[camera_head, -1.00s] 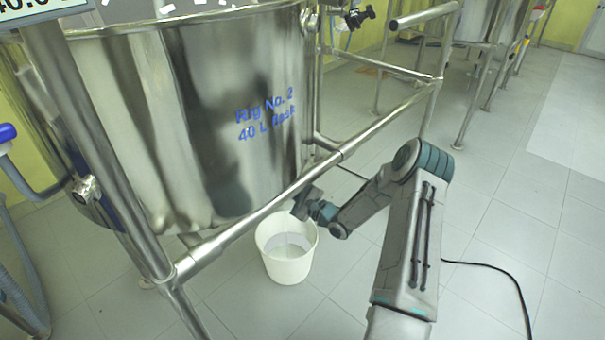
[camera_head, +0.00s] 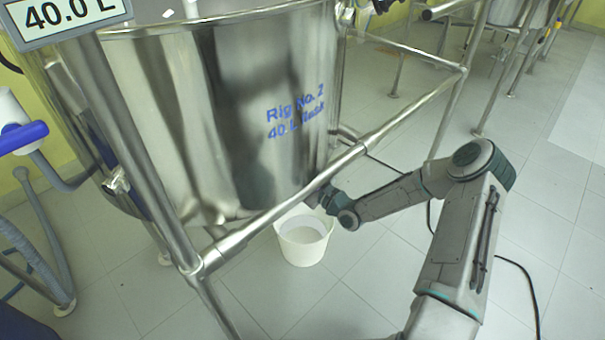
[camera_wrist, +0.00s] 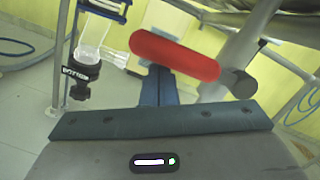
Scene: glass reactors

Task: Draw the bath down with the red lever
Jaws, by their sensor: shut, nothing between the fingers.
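The red lever (camera_wrist: 175,56) lies across the upper middle of the wrist view, sloping down to the right toward a dark round end (camera_wrist: 238,83). My gripper (camera_wrist: 157,84) is shut and empty. Its fingers rise toward the lever, and the lever covers their tips; I cannot tell whether they touch. In the head view my gripper (camera_head: 318,198) is beside the bottom of the steel bath (camera_head: 215,110), partly behind the frame rail. The lever cannot be made out there. A white bucket (camera_head: 303,246) stands on the floor below my gripper.
A steel frame rail (camera_head: 290,205) runs diagonally in front of the bath. A glass piece with a black fitting (camera_wrist: 80,75) hangs left of the lever. A blue-ended handle (camera_head: 22,136) is at far left.

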